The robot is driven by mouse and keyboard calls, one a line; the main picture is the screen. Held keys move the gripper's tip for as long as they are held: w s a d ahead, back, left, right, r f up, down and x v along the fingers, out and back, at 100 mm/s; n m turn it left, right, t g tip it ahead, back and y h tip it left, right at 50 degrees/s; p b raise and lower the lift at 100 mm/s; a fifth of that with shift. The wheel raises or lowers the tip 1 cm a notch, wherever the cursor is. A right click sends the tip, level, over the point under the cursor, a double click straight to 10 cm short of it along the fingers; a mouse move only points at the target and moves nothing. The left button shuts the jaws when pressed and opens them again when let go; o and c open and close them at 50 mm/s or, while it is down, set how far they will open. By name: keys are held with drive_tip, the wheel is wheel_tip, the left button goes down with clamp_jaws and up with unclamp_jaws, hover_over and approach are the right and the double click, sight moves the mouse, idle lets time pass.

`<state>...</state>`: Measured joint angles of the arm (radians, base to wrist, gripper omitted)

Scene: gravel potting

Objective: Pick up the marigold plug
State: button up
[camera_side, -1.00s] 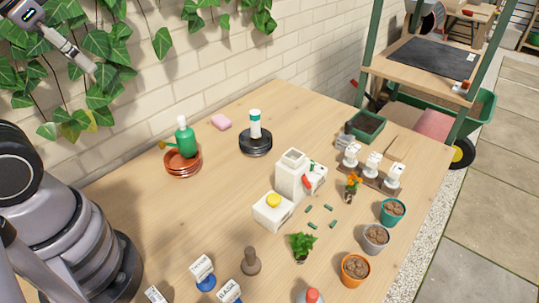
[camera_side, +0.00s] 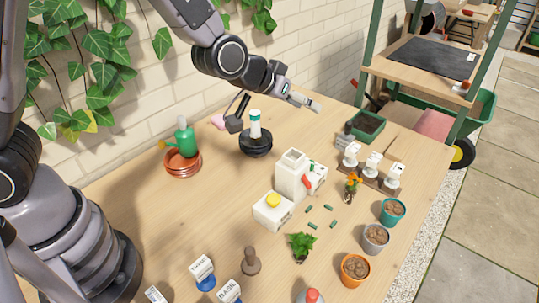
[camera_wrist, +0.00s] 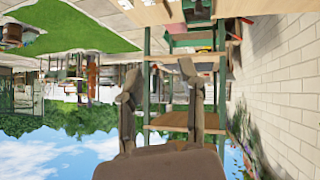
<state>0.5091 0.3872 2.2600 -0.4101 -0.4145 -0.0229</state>
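The marigold plug (camera_side: 352,184), a small plant with orange blooms and a dark root plug, stands on the table right of the white box-shaped containers in the side view. My gripper (camera_side: 311,103) is above the back of the table, up and to the left of the marigold and apart from it. In the wrist view my gripper (camera_wrist: 160,70) shows two fingers spread apart with nothing between them. The marigold cannot be made out in the wrist view.
White containers (camera_side: 292,174) stand left of the marigold. White-topped items on a wooden strip (camera_side: 374,180) stand close behind it. Teal (camera_side: 393,211), grey (camera_side: 375,238) and orange (camera_side: 355,269) pots line the right edge. A leafy green plant (camera_side: 301,244) stands in front.

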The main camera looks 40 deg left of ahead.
drive_tip(key=w+d+f+t, duration=0.1)
drive_tip(key=d+f, duration=0.4)
drive_tip(key=f, duration=0.4)
drive_tip(key=m+t+y, duration=0.1)
drive_tip(key=t, duration=0.1)
approach(353, 182)
drive_tip(key=x, duration=1)
drive_tip(key=shift+w, duration=0.15)
drive_tip(key=shift+c, duration=0.3)
clamp_jaws()
drive_tip(key=shift+t, duration=0.3)
